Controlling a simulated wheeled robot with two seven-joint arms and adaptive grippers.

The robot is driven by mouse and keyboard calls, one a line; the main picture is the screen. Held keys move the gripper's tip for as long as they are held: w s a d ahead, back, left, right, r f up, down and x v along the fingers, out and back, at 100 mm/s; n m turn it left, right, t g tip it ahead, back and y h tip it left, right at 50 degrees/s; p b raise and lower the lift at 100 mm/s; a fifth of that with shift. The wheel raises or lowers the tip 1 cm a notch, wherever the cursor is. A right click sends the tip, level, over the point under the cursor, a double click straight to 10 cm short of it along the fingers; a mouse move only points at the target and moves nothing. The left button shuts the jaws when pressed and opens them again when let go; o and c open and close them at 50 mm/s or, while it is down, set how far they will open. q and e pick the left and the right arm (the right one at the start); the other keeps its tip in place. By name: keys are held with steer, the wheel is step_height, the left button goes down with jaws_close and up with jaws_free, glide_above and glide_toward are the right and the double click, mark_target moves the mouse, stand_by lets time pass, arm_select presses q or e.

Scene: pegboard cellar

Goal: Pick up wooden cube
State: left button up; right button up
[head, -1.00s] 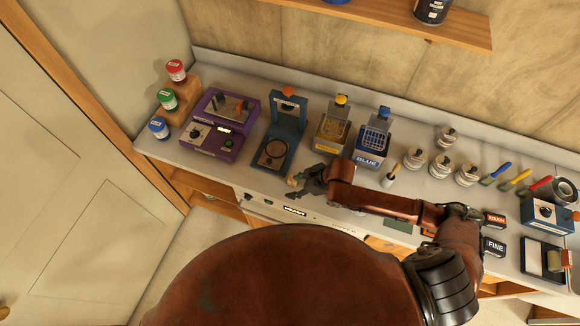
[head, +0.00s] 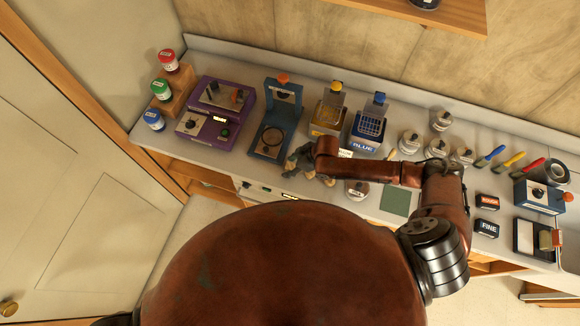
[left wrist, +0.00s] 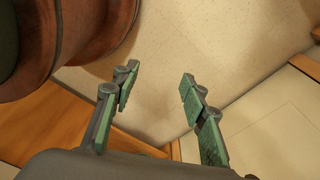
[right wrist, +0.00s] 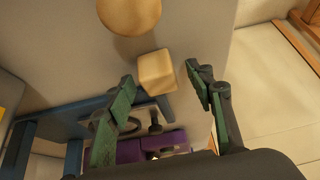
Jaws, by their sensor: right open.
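In the right wrist view the wooden cube (right wrist: 155,72) is a pale, light-wood block on the grey worktop. It lies just beyond and between the spread fingertips of my right gripper (right wrist: 163,84), with no clear contact. In the head view my right gripper (head: 299,161) is low over the front of the worktop, by the blue device with a round ring. My left gripper (left wrist: 157,88) is open and empty over the floor in the left wrist view.
A round wooden piece (right wrist: 130,14) lies close to the cube. The blue ring device (head: 271,141) and purple device (head: 215,115) stand left of my right gripper. Yellow (head: 328,112) and blue (head: 368,125) holders stand behind it. A jar (head: 357,189) is near the front edge.

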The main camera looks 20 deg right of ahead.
steer(key=shift+f, duration=0.1)
steer(key=c, duration=1.1)
arm_select(q)
steer(key=shift+s, duration=0.6)
steer(key=shift+w+f, duration=0.1)
steer(key=shift+w, duration=0.05)
arm_select(e)
steer(key=shift+r, duration=0.2)
